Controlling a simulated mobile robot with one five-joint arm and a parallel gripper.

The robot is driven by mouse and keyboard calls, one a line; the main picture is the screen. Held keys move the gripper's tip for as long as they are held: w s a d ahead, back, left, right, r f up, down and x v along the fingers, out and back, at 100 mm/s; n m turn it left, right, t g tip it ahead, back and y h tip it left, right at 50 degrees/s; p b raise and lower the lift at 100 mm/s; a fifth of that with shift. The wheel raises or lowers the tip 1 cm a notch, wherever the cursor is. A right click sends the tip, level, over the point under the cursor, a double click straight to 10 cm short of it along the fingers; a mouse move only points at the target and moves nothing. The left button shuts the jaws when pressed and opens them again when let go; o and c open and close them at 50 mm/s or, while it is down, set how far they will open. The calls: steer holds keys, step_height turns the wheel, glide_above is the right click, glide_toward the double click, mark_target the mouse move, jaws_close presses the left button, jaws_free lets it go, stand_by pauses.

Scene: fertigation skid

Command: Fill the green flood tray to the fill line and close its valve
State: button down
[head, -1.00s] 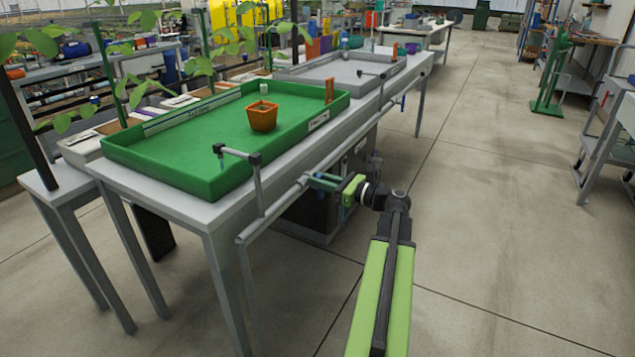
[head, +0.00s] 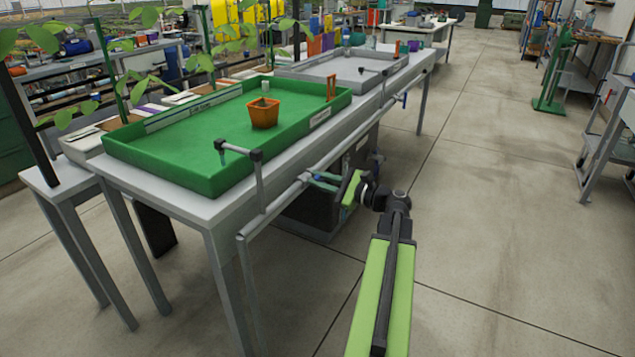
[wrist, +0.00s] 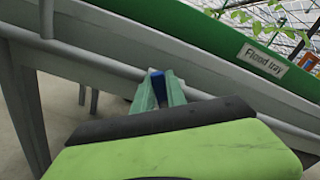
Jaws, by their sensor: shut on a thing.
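The green flood tray (head: 190,148) lies on the near part of a grey bench, with an orange pot (head: 264,113) standing in it. A grey spout (head: 238,152) reaches over its near rim from the pipe (head: 275,208) along the bench front. I cannot make out the water level or a fill line. My gripper (head: 316,179) is at this pipe, below the tray's front edge. In the wrist view its teal fingers (wrist: 158,90) are shut on a blue valve handle (wrist: 157,82), mostly hidden between them. The wrist view is tilted.
An orange upright piece (head: 331,88) stands at the tray's far right corner. A grey tray (head: 345,70) lies farther along the bench, with another blue valve handle (head: 404,100) on its pipe. The floor (head: 490,190) to the right is clear.

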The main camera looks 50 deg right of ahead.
steer(key=shift+s+a+f+n, duration=0.15)
steer(key=shift+n, duration=0.25)
steer(key=c, duration=1.4)
jaws_free()
steer(key=shift+o, duration=0.2)
steer(key=v, duration=1.7)
steer(key=shift+s, duration=0.2)
